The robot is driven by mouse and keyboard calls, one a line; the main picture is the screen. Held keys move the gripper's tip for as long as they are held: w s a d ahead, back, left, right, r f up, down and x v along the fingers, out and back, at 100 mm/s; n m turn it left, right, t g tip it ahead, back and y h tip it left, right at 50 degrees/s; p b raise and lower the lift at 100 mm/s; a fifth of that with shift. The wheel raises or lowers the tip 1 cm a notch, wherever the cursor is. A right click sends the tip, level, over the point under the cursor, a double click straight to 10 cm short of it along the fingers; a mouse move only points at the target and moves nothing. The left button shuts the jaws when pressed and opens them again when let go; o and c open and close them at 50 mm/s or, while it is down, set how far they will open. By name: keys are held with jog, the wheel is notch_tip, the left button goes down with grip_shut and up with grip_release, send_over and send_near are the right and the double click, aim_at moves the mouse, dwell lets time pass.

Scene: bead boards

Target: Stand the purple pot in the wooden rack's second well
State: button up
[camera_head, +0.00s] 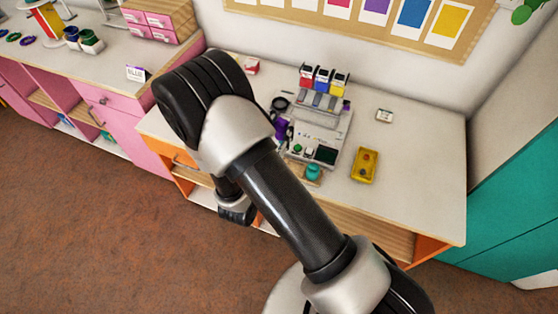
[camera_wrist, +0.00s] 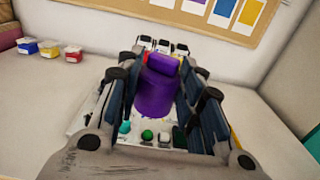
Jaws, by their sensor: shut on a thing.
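The purple pot (camera_wrist: 157,92) is held between the fingers of my gripper (camera_wrist: 160,100), seen close in the wrist view. A bit of purple, likely this pot (camera_head: 281,129), shows beside my arm in the head view. The pot hides part of the bench behind it. A small tan wooden piece (camera_head: 294,167), likely the wooden rack, lies at the front of the bench, partly hidden by my arm. A teal pot (camera_head: 313,172) stands at its right end. I cannot make out the rack's wells. The pot appears raised above the bench.
A grey board (camera_head: 342,128) holds several small parts. Pots with red, blue and yellow fronts (camera_head: 322,78) stand behind it. A yellow tray (camera_head: 366,165) lies to its right, and a small white box (camera_head: 384,115) farther back.

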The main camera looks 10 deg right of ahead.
notch_tip(320, 180, down, 20)
jog(key=b, duration=0.5)
jog(key=shift+r+b, duration=0.2)
jog(key=shift+b, duration=0.15)
jog(key=shift+f, duration=0.1)
jog(key=shift+f, duration=0.15)
jog(key=o, duration=1.2)
jog(key=shift+c, duration=0.2)
